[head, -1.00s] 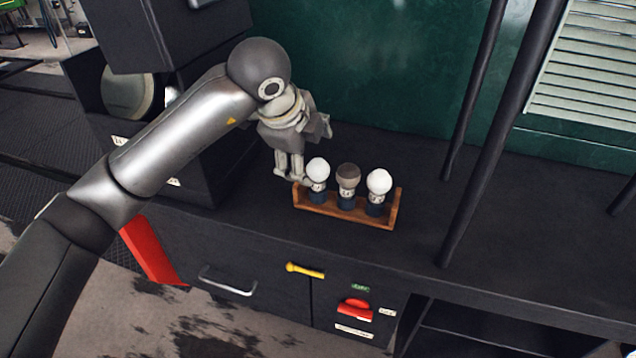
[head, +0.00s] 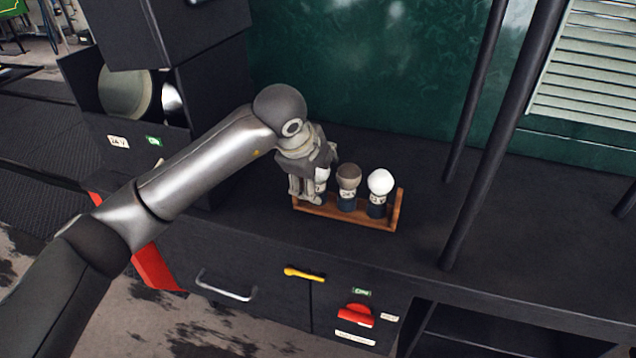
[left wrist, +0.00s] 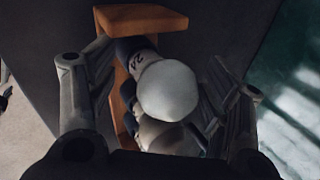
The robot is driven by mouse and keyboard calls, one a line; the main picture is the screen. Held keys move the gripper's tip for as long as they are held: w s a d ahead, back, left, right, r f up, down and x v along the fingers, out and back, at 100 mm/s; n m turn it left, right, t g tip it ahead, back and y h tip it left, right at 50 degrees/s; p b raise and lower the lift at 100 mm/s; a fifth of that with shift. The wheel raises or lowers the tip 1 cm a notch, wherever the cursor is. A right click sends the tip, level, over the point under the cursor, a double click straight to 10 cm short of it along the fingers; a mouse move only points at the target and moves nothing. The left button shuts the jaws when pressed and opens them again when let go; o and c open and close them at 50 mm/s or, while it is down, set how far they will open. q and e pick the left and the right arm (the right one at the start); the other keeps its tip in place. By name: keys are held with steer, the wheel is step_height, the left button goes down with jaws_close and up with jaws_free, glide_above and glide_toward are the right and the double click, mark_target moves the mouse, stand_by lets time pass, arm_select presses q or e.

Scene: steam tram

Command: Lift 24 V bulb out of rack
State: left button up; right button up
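A wooden rack (head: 345,212) stands on the dark bench and holds three bulbs in a row. The leftmost is a white bulb (head: 322,175), partly hidden by my left gripper (head: 307,188). In the left wrist view this white bulb (left wrist: 168,90) has "24" on its collar and sits between the two fingers of the left gripper (left wrist: 165,88). The fingers are apart, with a gap visible beside the bulb. A grey-brown bulb (head: 349,175) is in the middle and another white bulb (head: 380,182) is on the right. My right gripper is not in view.
A dark cabinet with an open front and round lamp (head: 125,92) stands to the left. Two dark posts (head: 495,140) rise at the right. A green wall (head: 380,80) is behind.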

arm_select(q)
steer(key=c, duration=0.9)
steer(key=shift+o, duration=0.2)
steer(key=shift+r, duration=0.1)
steer(key=shift+r, duration=0.2)
steer(key=r, duration=0.2)
steer(key=r+p, duration=0.1)
steer(key=shift+s+r, duration=0.25)
steer(key=s+r+p, duration=0.1)
steer(key=s+r, duration=0.3)
steer(key=r, duration=0.1)
steer(key=shift+s+r, duration=0.25)
steer(key=shift+s, duration=0.05)
steer(key=s+r, duration=0.1)
steer(key=s, duration=0.2)
steer(key=s+r, duration=0.1)
steer(key=s, duration=0.2)
steer(key=s+r, duration=0.1)
steer(key=s, duration=0.2)
steer(key=shift+a+r+b, duration=0.15)
steer(key=shift+r+b, duration=0.05)
steer(key=shift+b, duration=0.1)
